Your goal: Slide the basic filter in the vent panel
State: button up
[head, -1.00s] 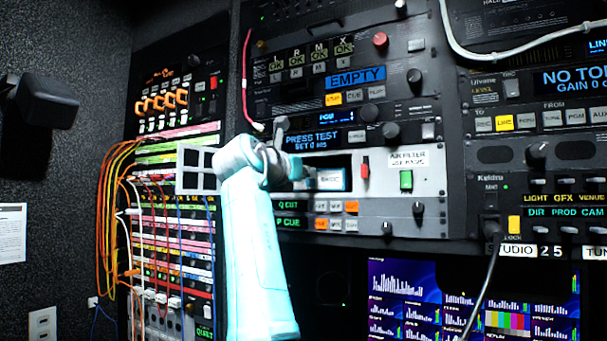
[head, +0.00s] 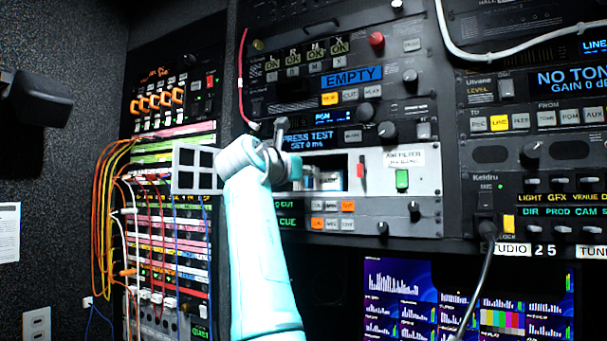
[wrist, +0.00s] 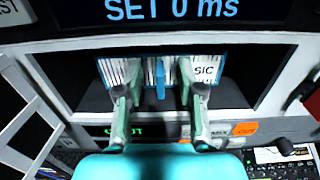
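The basic filter (wrist: 174,72), with white pleats, blue edges and a label whose end reads "SIC", sits at the opening of the vent panel (head: 377,172). A blue tab (wrist: 160,78) stands out at its middle. My gripper (wrist: 160,92) is in front of the filter, fingers apart on either side of the tab, with visible gaps to it. The fingertips overlap the filter's face; I cannot tell whether they touch it. In the head view the filter (head: 331,181) shows pale in the dark slot, and my arm hides the slot's left end.
A white grid cover (head: 195,168) stands out left of the slot. Colored patch cables (head: 112,200) hang at the left.

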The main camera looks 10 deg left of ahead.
jog(key=v, duration=1.2)
dwell(0.6)
